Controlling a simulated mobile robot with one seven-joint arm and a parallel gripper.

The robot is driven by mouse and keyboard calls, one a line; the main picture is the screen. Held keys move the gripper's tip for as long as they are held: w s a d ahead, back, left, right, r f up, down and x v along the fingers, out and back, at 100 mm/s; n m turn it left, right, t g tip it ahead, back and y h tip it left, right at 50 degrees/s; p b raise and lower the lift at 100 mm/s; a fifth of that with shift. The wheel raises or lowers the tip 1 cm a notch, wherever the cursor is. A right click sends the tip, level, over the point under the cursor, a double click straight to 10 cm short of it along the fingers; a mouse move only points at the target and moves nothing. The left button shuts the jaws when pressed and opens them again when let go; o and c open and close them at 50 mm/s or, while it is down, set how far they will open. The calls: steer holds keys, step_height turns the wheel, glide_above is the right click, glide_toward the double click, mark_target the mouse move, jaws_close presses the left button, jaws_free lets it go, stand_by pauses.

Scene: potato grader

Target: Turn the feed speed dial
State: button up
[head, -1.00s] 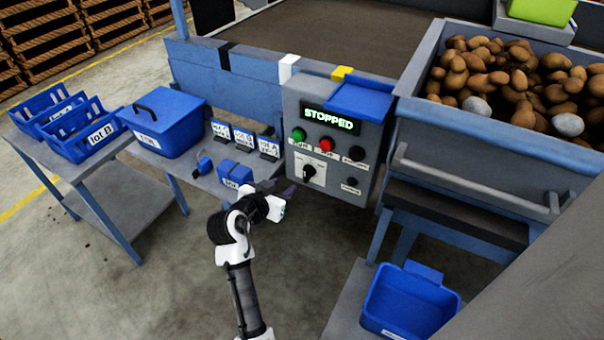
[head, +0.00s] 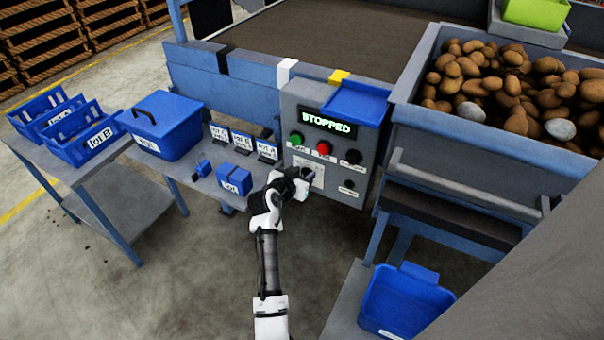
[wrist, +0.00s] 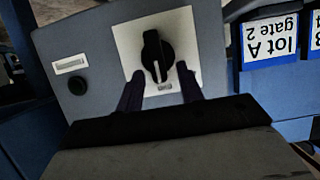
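The feed speed dial (wrist: 156,56) is a black pointer knob on a white plate (wrist: 178,28), seen upside down in the wrist view. In the head view my gripper mostly covers the dial, and the plate (head: 318,172) shows partly. My gripper (wrist: 160,84) has its two dark fingers apart, one on each side just short of the knob. It looks open and empty. In the head view my gripper (head: 305,174) is at the front of the grey control box (head: 348,190). The display (head: 328,122) reads STOPPED.
Green (head: 296,138), red (head: 323,148) and black (head: 353,157) buttons sit above the dial. Another small black knob (wrist: 77,87) is beside it. Lot signs (wrist: 270,48) stand left of the box in the head view. A potato bin (head: 410,82) is at the right.

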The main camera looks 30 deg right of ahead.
jaws_close()
stand_by(0.4)
steer(key=n+g+h+b, duration=0.1)
steer(key=n, duration=0.1)
steer(key=w+n+g+h+b, duration=0.1)
steer(key=n, duration=0.1)
steer(key=a+f+n+g+h+b, duration=0.1)
steer(key=n, duration=0.2)
steer(key=shift+w+b, duration=0.4)
stand_by(0.5)
jaws_free()
